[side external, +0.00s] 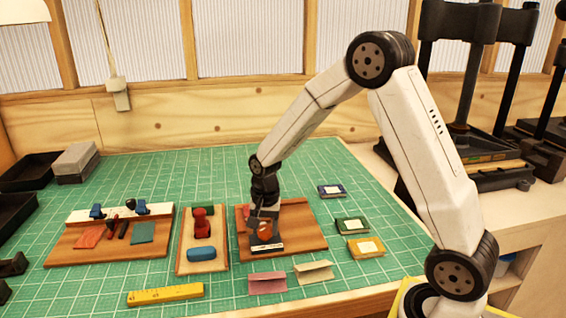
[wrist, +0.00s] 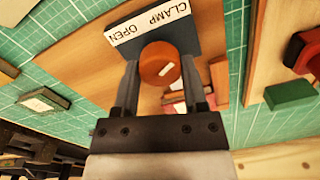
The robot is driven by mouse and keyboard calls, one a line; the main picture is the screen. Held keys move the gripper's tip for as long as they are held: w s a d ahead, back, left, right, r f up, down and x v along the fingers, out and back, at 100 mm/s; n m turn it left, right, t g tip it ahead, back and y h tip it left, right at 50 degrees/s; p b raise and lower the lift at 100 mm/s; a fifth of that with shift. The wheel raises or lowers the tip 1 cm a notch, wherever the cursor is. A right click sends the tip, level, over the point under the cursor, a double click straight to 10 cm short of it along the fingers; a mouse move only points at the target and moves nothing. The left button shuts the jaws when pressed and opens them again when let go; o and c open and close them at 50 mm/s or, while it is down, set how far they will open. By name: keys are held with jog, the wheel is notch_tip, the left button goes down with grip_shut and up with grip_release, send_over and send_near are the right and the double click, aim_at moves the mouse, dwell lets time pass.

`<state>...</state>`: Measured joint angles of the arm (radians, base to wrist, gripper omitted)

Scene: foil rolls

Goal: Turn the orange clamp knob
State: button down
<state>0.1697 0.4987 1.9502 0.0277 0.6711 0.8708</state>
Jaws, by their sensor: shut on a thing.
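The orange clamp knob (wrist: 160,64) is round with a small white mark on its face. It sits between my gripper's two fingers in the wrist view. My gripper (wrist: 163,82) is shut on the knob, one finger on each side. Behind the knob is a dark block with a white label (wrist: 148,22) reading "CLAMP OPEN". In the side external view my gripper (side external: 264,222) points down at the wooden board (side external: 303,228), and the knob (side external: 265,230) shows only partly between the fingers.
A narrow board left of my gripper holds a red knobbed piece (side external: 201,222) and a blue block (side external: 201,254). Farther left is a board with tools (side external: 60,250). A yellow ruler (side external: 165,294) and folded cards (side external: 267,283) lie in front. Small cards (side external: 352,225) lie right.

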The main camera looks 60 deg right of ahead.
aim_at(266, 229)
jog(key=shift+c, duration=0.7)
grip_release()
jog(key=shift+r, duration=0.1)
jog(key=shift+d+r, duration=0.1)
jog(key=shift+r, duration=3.75)
jog(key=shift+s, duration=0.15)
jog(key=s+a+f+n, duration=0.1)
jog(key=s+a+n, duration=0.1)
jog(key=s+n, duration=0.1)
jog(key=s+a+f+n+t, duration=0.1)
jog(key=s+a+f+n, duration=0.1)
jog(key=s+n, duration=0.2)
jog(key=s+a+f+n+t, duration=0.1)
jog(key=s+a+n, duration=0.1)
jog(key=s+n, duration=0.2)
jog(key=shift+s+a+f, duration=0.2)
jog(key=shift+s+a, duration=0.15)
jog(key=shift+s, duration=0.2)
jog(key=shift+s+a+f+n, duration=0.15)
jog(key=shift+s+f+n, duration=0.05)
jog(key=shift+s+n, duration=0.4)
